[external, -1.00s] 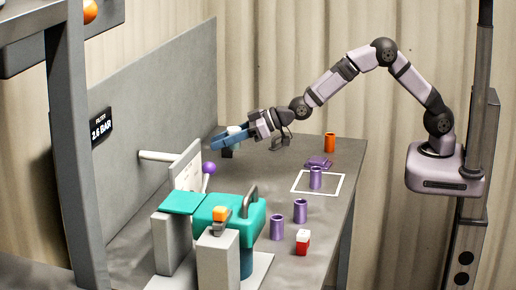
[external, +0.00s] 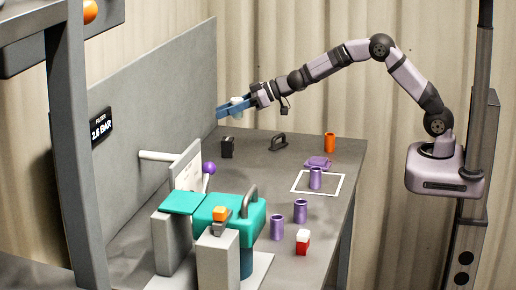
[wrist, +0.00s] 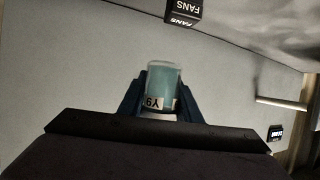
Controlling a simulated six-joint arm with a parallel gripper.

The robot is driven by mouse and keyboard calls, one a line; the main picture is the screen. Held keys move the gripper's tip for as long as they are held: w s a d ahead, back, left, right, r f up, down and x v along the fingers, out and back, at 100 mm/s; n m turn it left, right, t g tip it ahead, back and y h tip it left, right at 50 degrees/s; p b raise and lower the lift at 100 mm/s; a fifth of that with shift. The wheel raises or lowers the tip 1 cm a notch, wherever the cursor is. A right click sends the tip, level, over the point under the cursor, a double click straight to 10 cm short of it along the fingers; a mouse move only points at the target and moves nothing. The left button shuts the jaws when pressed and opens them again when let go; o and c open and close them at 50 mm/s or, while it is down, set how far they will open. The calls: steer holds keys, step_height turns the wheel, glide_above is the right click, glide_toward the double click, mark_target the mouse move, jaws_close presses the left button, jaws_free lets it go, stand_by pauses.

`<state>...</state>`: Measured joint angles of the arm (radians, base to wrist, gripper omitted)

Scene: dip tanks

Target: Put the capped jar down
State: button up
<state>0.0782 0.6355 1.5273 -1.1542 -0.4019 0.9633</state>
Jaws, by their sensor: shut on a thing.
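My gripper (external: 232,109) has blue fingers and is shut on a jar (external: 237,102), held in the air above the far left part of the table, apart from it. In the wrist view the jar (wrist: 162,80) is a pale teal, see-through cylinder between the fingers (wrist: 160,97), with a white label bearing dark letters. A whitish band shows at its near end; I cannot tell whether that is the cap. A small red and white block-like thing (external: 303,242) stands at the front of the table (external: 290,270).
A white square outline (external: 334,192) encloses a purple cylinder (external: 316,178). More purple cylinders (external: 301,211), an orange one (external: 330,142), a black box (external: 227,147) and a dark handle (external: 279,142) stand around. A teal machine (external: 236,215) fills the front left. The grey wall (external: 150,105) rises at left.

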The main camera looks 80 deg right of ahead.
steer(key=n+y, duration=0.1)
steer(key=n+g+y, duration=0.7)
steer(key=n, duration=0.1)
glide_above(254, 177)
step_height(254, 177, down, 2)
steer(key=shift+w+d+f+p, duration=0.1)
steer(key=shift+f+p, duration=0.05)
steer(key=shift+f, duration=2.4)
steer(key=shift+d+f+p, duration=0.1)
steer(key=shift+f+p, duration=0.05)
steer(key=shift+f, duration=2.35)
steer(key=shift+f, duration=0.2)
steer(key=o, duration=1.1)
steer(key=shift+r, duration=0.25)
steer(key=b+v, duration=0.1)
steer(key=v, duration=1.1)
